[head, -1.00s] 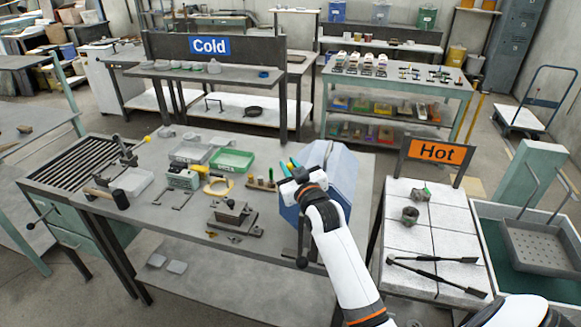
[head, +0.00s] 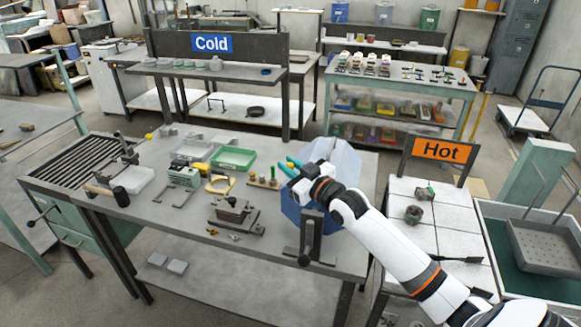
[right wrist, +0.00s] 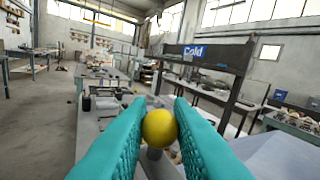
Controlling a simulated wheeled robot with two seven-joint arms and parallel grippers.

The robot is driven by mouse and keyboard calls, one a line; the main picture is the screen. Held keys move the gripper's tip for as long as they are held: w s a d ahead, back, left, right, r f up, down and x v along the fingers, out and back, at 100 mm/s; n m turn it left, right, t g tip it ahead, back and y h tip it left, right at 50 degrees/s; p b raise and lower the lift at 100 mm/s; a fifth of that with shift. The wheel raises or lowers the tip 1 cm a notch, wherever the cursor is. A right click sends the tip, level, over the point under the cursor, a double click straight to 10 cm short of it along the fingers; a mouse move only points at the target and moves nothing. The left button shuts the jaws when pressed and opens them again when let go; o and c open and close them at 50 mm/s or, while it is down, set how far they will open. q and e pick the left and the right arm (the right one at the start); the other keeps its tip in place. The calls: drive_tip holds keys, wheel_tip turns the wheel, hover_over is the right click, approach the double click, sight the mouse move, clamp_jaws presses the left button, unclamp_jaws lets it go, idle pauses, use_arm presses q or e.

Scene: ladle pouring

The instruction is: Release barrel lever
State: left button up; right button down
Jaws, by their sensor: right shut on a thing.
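The blue faceted barrel (head: 345,165) stands at the right end of the grey workbench, partly hidden behind my right arm. My right gripper (head: 291,167) has teal fingers and is at the barrel's left side. In the right wrist view, the gripper (right wrist: 158,120) is shut on a yellow ball knob (right wrist: 159,128), with the two fingers on either side of it. A grey stem shows just below the knob; the rest of the lever is hidden. My left gripper is not in view.
A dark bracket with a handle (head: 310,238) stands at the bench's front edge below my arm. A green tray (head: 233,159), a yellow tape roll (head: 219,184) and a small vise (head: 232,210) lie left of the barrel. The Hot sign (head: 438,149) stands to the right.

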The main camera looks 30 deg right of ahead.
drive_tip(key=c, duration=1.3)
unclamp_jaws()
drive_tip(key=shift+c, duration=0.2)
drive_tip(key=s+d+b, duration=0.1)
drive_tip(key=s+b, duration=0.2)
drive_tip(key=s, duration=0.9)
drive_tip(key=shift+d, duration=0.25)
